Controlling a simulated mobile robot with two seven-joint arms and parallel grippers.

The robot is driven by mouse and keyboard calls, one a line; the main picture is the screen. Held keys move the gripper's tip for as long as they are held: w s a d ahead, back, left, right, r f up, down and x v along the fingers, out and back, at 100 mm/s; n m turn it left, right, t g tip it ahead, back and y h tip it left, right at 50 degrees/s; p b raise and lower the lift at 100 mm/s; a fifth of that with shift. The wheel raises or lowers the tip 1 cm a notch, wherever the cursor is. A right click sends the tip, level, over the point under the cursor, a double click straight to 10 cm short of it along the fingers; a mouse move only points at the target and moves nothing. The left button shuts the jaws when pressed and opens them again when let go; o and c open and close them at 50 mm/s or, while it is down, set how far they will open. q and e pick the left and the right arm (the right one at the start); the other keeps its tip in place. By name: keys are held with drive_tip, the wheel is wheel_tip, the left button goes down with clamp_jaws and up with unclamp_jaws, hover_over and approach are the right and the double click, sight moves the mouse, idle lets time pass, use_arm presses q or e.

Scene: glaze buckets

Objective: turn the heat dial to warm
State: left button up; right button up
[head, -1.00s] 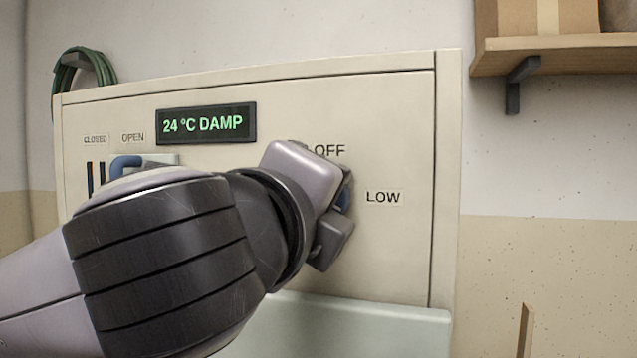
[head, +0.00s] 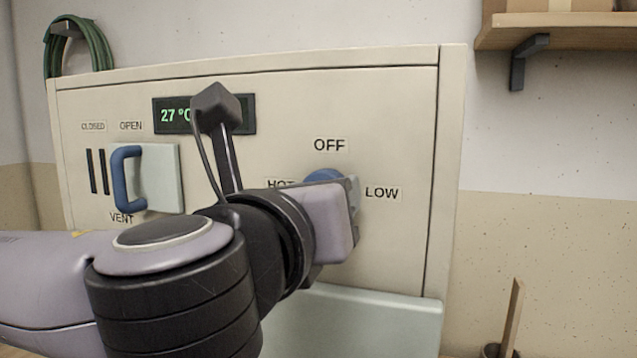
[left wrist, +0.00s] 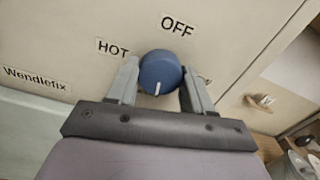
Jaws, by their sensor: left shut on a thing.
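The heat dial is a round blue knob (head: 323,175) on the front of a cream cabinet; it also shows in the left wrist view (left wrist: 160,68). My left gripper (head: 338,190) is shut on it, one finger on each side in the left wrist view (left wrist: 160,80). The dial's white mark points away from the OFF label (left wrist: 177,26), towards the gripper's palm. The HOT label (left wrist: 113,47) is left of the dial; the LOW label (head: 382,193) is right of it. What is printed below the dial is hidden behind my gripper. My right gripper is not in view.
A dark display (head: 172,115) reads 27 °C, its remainder covered by my wrist part. A blue vent handle (head: 121,180) on a pale plate is at the left. A pale ledge (head: 370,312) juts out below. A wooden shelf (head: 560,35) is at the upper right.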

use_arm(q)
drive_tip(key=shift+r+m+p, duration=0.1)
drive_tip(key=shift+m+p, duration=0.2)
drive_tip(key=shift+m, duration=0.6)
drive_tip(key=o, duration=1)
drive_tip(key=shift+o, duration=0.2)
drive_tip(key=b+v, duration=0.1)
drive_tip(key=v, duration=0.6)
